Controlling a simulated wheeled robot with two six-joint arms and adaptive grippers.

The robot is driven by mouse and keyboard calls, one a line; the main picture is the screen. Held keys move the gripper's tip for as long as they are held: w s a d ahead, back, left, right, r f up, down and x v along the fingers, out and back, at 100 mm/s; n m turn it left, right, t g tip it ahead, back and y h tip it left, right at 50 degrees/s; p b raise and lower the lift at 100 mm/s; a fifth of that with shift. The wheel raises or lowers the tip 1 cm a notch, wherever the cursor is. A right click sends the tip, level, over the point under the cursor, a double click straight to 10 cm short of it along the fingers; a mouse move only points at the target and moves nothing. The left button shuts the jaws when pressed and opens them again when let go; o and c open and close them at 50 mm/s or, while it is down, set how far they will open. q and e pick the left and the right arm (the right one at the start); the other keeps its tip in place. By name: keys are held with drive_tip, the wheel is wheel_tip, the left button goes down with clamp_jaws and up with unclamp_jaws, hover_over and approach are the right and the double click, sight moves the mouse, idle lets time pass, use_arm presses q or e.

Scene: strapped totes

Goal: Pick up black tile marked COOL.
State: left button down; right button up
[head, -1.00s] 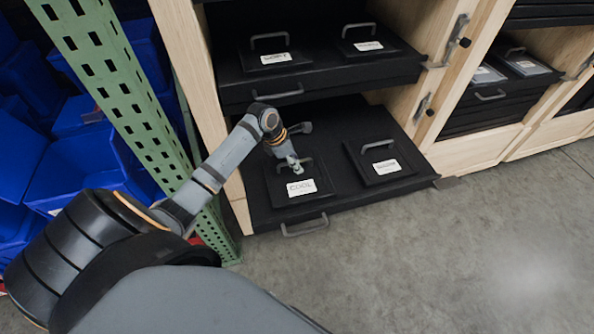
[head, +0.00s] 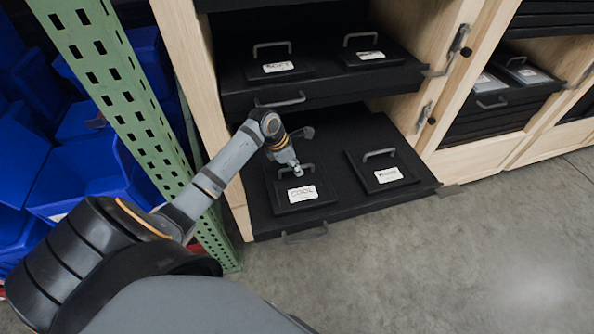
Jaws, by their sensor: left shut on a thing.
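The black tile marked COOL (head: 302,194) lies on the left part of the lower pulled-out drawer (head: 340,215). It has a white label at its front and a grey bar handle near its back. My left gripper (head: 298,172) reaches down from the back left and is shut on the tile's handle. The fingertips are small in view and partly cover the handle. I cannot tell whether the tile is clear of the drawer floor. My right gripper is not in view.
Another black tile (head: 381,168) lies to the right on the same drawer. The upper drawer (head: 320,85) with two handled tiles overhangs the back. A green perforated post (head: 115,85) and blue bins (head: 85,175) stand left. Grey floor (head: 450,260) is open in front.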

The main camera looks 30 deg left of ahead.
sight(304, 184)
use_arm(q)
drive_tip(key=s+d+r+p, duration=0.1)
drive_tip(key=s+d+r, duration=0.5)
drive_tip(key=d+r, duration=0.6)
drive_tip(key=shift+d, duration=0.3)
